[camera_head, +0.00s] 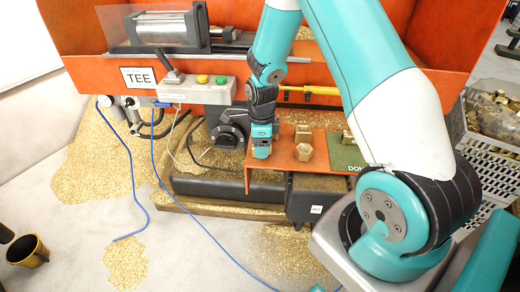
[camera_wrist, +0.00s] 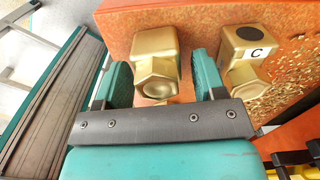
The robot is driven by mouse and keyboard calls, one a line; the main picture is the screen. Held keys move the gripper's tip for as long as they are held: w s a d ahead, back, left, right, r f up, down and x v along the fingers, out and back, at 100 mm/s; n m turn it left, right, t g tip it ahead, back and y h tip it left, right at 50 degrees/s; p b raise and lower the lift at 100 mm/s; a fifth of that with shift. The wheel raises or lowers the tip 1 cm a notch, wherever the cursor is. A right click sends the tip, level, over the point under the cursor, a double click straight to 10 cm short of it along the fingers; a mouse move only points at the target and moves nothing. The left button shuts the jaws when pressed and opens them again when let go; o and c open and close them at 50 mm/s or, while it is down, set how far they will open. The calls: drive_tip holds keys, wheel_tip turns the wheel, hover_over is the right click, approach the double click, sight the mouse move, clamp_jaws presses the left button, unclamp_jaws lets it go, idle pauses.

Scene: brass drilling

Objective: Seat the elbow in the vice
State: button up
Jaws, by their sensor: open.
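My gripper (camera_head: 262,152) points down at the left part of the orange shelf. In the wrist view its two teal fingers (camera_wrist: 162,80) are apart. A brass elbow (camera_wrist: 156,45) with a hexagonal end lies in line with the gap between them, and I see no grip on it. A second brass fitting (camera_wrist: 243,45), marked C with a dark round end, stands to its right. In the head view one brass fitting (camera_head: 303,143) stands right of my gripper and another (camera_head: 348,137) is farther right. I cannot tell which part of the machine is the vice.
A black and silver cylinder unit (camera_head: 160,28) sits on the orange machine above a TEE sign (camera_head: 139,77). A control box (camera_head: 196,90) with a lever and coloured buttons is below. Brass chips (camera_head: 95,160) cover the floor. A white crate (camera_head: 490,150) of brass parts stands right.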

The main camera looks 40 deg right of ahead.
drive_tip(key=shift+r, duration=0.1)
drive_tip(key=c, duration=1.1)
drive_tip(key=shift+r+p, duration=2.95)
drive_tip(key=shift+r, duration=0.55)
